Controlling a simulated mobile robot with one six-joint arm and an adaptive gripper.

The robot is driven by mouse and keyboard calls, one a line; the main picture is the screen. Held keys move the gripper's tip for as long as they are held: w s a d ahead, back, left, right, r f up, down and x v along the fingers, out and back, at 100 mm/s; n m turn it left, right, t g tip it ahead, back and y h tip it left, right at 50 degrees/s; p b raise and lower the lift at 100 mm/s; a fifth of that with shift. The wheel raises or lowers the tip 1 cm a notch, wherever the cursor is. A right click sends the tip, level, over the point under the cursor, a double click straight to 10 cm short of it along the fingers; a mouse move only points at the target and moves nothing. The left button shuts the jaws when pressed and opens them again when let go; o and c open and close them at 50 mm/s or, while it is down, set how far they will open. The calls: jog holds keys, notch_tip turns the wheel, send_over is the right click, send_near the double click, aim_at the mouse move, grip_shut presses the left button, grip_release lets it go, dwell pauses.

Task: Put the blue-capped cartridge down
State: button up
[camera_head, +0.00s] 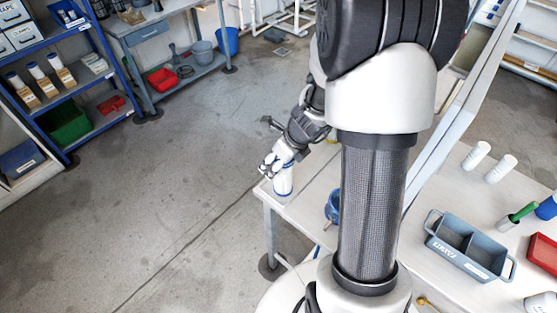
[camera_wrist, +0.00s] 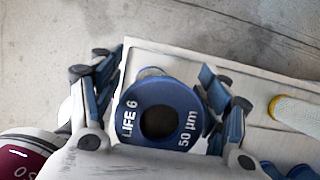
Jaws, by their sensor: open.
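The blue-capped cartridge (camera_head: 284,180) is a white cylinder standing upright at the near-left corner of the white table (camera_head: 307,188). In the wrist view its blue ring cap (camera_wrist: 160,94) faces the camera, with a dark centre hole and the print "LIFE 6" and "50 µm". My gripper (camera_head: 276,166) is at the cartridge's upper part. In the wrist view my gripper (camera_wrist: 161,76) is open, with one blue-padded finger on each side of the cap. Whether a finger still touches the cartridge is unclear. Its lower body is hidden in the wrist view.
A blue container (camera_head: 332,207) is on the table to the right, partly behind my arm. Farther right are two white cylinders (camera_head: 476,156), a grey divided caddy (camera_head: 466,247) and a red tray (camera_head: 543,254). The table edge is close to the cartridge. Open floor (camera_head: 180,200) lies left.

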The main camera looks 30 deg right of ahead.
jog(key=p+v, duration=0.6)
jog(key=v, duration=0.5)
jog(key=shift+w+r, duration=0.1)
jog(key=shift+r, duration=0.05)
jog(key=shift+s+r+p, duration=0.25)
jog(key=shift+r+p, duration=0.1)
jog(key=shift+r, duration=0.25)
jog(key=s+a+r+n, duration=0.1)
jog(key=a+r+n, duration=0.5)
jog(key=r+n, duration=0.15)
jog(key=s+a+r+n, duration=0.3)
jog(key=s+n, duration=0.5)
jog(key=n, duration=0.4)
jog(key=s+a+r+n+h, duration=0.1)
jog(key=s+a+r+n, duration=0.3)
jog(key=n, duration=0.8)
jog(key=s+r, duration=0.2)
jog(key=s, duration=0.1)
jog(key=shift+s+a+r+h, duration=0.2)
jog(key=shift+s+h, duration=0.1)
jog(key=shift+s, duration=0.1)
jog(key=shift+n, duration=0.25)
